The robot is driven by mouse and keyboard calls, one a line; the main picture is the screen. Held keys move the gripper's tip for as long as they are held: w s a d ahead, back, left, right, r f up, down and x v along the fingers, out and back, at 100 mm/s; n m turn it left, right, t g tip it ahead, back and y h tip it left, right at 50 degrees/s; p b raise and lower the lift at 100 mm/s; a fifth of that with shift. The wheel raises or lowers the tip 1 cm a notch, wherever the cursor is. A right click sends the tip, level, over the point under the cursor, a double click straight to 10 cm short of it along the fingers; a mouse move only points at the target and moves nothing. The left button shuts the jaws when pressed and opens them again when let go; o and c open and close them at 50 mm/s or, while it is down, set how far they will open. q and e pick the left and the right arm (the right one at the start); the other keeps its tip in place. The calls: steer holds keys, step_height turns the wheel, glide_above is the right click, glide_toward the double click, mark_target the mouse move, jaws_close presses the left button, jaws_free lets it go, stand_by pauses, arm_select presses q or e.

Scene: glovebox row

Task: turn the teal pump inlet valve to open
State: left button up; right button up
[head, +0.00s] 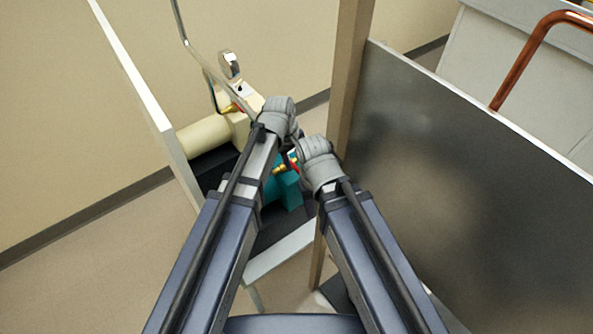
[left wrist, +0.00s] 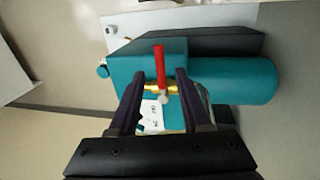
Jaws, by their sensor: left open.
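The teal pump (left wrist: 235,82) lies on its side in the left wrist view, with a boxy block at its left end. Its inlet valve has a red lever (left wrist: 159,62) on a brass body (left wrist: 151,88). The lever points up in that picture. My left gripper (left wrist: 160,76) is open, with one dark finger on each side of the lever; I cannot tell whether either touches it. In the head view the teal pump (head: 290,192) shows partly between my arms. My left gripper (head: 284,135) and right gripper (head: 305,153) are close together above it; the right one's fingers are hidden.
A cream pump (head: 204,137) with a bent metal pipe stands beyond my left gripper. A white panel (head: 152,88) borders the left. A tan post (head: 350,75) and a dark metal panel (head: 440,160) stand close at the right. A copper pipe (head: 525,60) is farther right.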

mark_target(297, 169)
arm_select(q)
steer(key=f, duration=0.1)
steer(key=f+b, duration=0.2)
steer(key=shift+w+d+f, duration=0.2)
steer(key=shift+d, duration=0.1)
steer(key=shift+r, duration=0.1)
jaws_close()
stand_by(1.1)
